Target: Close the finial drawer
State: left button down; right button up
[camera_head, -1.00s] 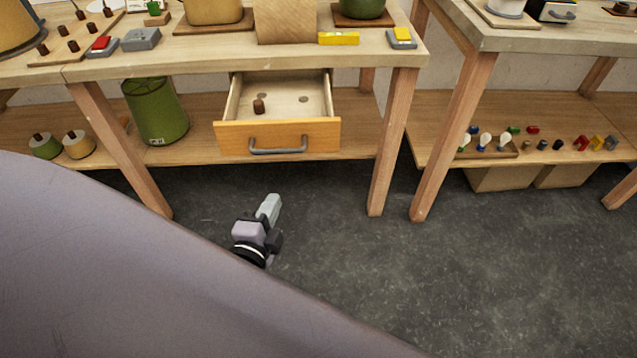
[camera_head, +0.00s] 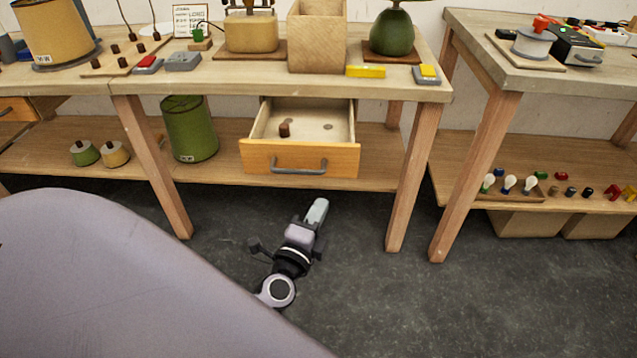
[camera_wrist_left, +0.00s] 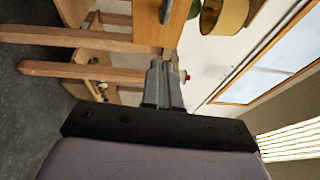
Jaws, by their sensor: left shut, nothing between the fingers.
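The finial drawer (camera_head: 258,158) hangs open under the workbench, with an orange-brown front and a grey bar handle (camera_head: 299,166). A small brown finial (camera_head: 284,130) stands inside it, beside round recesses in its floor. My left gripper (camera_head: 318,207) is shut and empty, a little below and in front of the drawer front, apart from the handle. In the left wrist view the shut fingers (camera_wrist_left: 163,82) point toward the bench, and part of the drawer front (camera_wrist_left: 160,22) shows above them, sideways. My right gripper is not in view.
The workbench top (camera_head: 220,80) bears a lamp base, a wooden box and a green lamp body (camera_head: 391,33). A green shade (camera_head: 189,130) stands on the lower shelf. Bench legs (camera_head: 408,185) stand on either side of the drawer. The floor in front is clear.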

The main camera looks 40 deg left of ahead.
pick_arm(q)
jog(key=w+a, duration=0.4)
jog(key=w, duration=0.2)
jog(key=shift+r, duration=0.2)
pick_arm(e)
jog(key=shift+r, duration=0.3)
pick_arm(q)
jog(key=shift+a, duration=0.1)
